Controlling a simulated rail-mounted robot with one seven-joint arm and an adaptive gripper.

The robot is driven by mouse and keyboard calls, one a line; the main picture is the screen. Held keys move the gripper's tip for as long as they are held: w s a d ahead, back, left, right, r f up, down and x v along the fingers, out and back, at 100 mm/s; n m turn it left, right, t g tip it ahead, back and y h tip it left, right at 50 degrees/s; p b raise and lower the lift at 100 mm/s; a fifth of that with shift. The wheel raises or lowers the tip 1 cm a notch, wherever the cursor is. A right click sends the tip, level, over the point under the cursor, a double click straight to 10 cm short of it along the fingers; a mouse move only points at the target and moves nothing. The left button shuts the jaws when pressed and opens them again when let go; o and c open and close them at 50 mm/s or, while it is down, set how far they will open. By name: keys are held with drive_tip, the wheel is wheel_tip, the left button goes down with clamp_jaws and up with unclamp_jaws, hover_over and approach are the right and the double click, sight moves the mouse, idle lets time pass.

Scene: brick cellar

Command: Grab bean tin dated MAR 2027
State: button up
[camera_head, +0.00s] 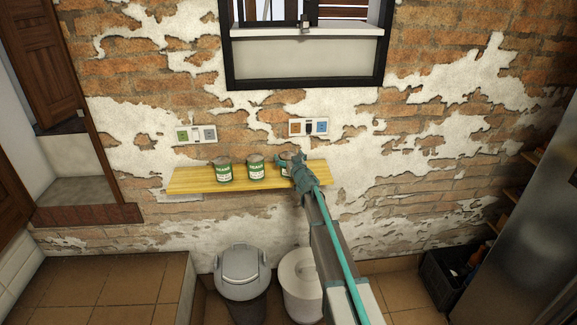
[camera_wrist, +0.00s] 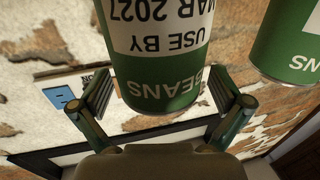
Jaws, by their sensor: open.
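Three green and white bean tins stand on a wooden shelf (camera_head: 190,181): a left tin (camera_head: 223,169), a middle tin (camera_head: 256,169) and a right tin (camera_head: 285,158). My gripper (camera_head: 298,163) is at the right tin and hides much of it. In the wrist view, the tin (camera_wrist: 155,72) ahead reads upside down "BEANS", "USE BY" and "MAR 2027". My gripper's open fingers (camera_wrist: 160,92) show on either side of this tin, with no clear contact. A neighbouring tin (camera_wrist: 290,45) is partly in view at the right; its date is out of view.
Wall sockets (camera_head: 308,127) are just above the shelf, below a window (camera_head: 305,60). A grey bin (camera_head: 242,268) and a white bin (camera_head: 300,280) stand below. The shelf's left end is bare. A dark crate (camera_head: 450,275) and a metal fridge (camera_head: 530,240) are at the right.

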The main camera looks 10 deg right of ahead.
drive_tip(key=c, duration=1.6)
drive_tip(key=shift+r, duration=0.15)
